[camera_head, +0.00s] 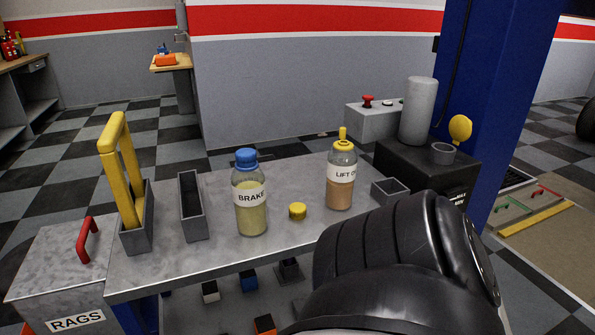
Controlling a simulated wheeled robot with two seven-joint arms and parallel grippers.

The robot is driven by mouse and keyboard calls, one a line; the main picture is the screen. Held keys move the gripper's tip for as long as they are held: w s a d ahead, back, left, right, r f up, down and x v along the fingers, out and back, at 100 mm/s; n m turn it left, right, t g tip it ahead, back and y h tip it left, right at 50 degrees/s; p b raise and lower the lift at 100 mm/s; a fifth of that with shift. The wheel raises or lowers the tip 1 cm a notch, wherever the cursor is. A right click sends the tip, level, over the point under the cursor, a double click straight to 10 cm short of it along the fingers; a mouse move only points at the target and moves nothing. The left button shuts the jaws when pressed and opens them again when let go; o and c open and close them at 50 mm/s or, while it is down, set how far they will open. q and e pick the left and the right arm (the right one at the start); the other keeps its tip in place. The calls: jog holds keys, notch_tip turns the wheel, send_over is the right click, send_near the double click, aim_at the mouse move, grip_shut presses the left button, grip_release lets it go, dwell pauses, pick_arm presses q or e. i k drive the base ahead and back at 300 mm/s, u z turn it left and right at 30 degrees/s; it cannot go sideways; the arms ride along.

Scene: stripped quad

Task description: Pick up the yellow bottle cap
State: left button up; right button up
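The yellow bottle cap (297,211) sits on the grey metal table (225,258), between two bottles. To its left stands a clear bottle (251,205) with a blue cap, a label reading "BRAKE" and yellowish liquid. To its right stands a bottle (341,178) with a yellow spout top, a "LIFT O…" label and amber liquid. The cap touches neither bottle. A large black part of my own arm fills the lower right and covers the table's right front. Neither gripper's fingers show.
A grey holder (137,237) with a tall yellow handle and a narrow empty grey bin (192,222) stand on the left. A small square bin (390,191) and a black box (410,165) stand at the right. The table front before the cap is clear. A "RAGS" bin (60,275) adjoins the left.

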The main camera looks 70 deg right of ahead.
aim_at(298, 210)
jog(key=k, duration=0.6)
jog(key=z, duration=1.05)
